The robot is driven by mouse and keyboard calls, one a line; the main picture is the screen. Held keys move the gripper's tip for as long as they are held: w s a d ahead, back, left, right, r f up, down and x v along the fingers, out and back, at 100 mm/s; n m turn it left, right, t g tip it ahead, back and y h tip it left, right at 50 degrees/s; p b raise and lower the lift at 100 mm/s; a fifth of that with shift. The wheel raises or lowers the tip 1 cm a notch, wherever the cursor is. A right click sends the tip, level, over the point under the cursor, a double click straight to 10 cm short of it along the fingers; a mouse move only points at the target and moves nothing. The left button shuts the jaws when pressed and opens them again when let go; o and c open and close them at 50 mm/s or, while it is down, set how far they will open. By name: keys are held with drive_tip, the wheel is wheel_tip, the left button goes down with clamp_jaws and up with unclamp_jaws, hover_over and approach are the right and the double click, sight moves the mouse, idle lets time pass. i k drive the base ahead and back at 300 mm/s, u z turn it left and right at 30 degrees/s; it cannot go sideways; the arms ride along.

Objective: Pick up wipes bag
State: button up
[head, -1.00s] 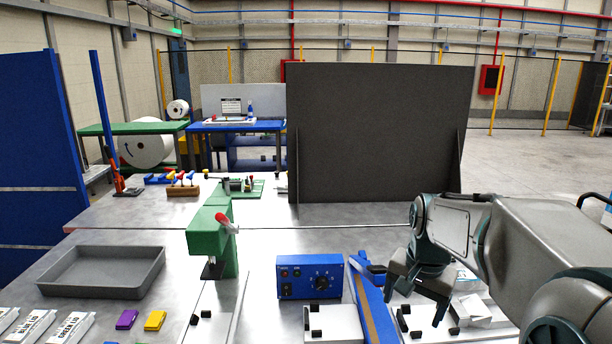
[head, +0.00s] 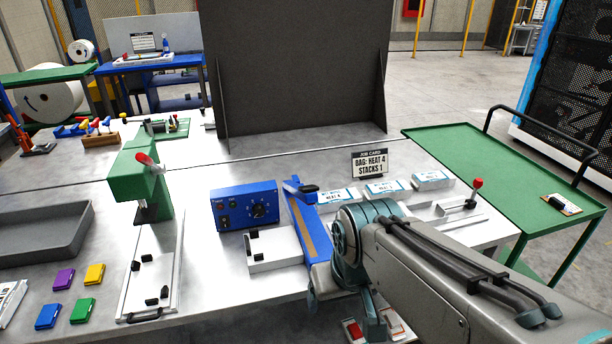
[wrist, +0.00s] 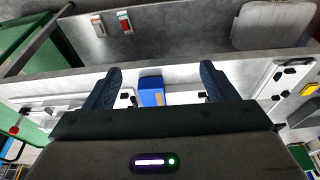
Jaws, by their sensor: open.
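I cannot tell for sure which packet is the wipes bag. White printed packets (head: 10,298) lie at the left edge of the head view, cut off by the frame. White-and-blue stacks (head: 385,188) lie in a row near the job card (head: 370,165); their print is too small to read fully. My gripper is open and empty in the wrist view (wrist: 160,88), its two dark fingers apart. In the head view it hangs low by the table's front edge, largely hidden by my arm.
A blue sealer bar (head: 308,230) and blue control box (head: 245,206) stand mid-table. A green press (head: 140,175), grey tray (head: 45,230) and coloured packs (head: 95,274) are to the left. A green cart (head: 500,165) stands right. Red-and-white items (wrist: 125,22) lie below the table edge.

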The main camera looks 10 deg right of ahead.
sight(328, 201)
drive_tip(key=u, duration=0.05)
drive_tip(key=k, duration=0.5)
drive_tip(key=z, duration=1.5)
drive_tip(key=i, duration=1)
drive_tip(key=u, duration=2)
drive_tip(key=i, duration=0.5)
drive_tip(key=u, duration=0.05)
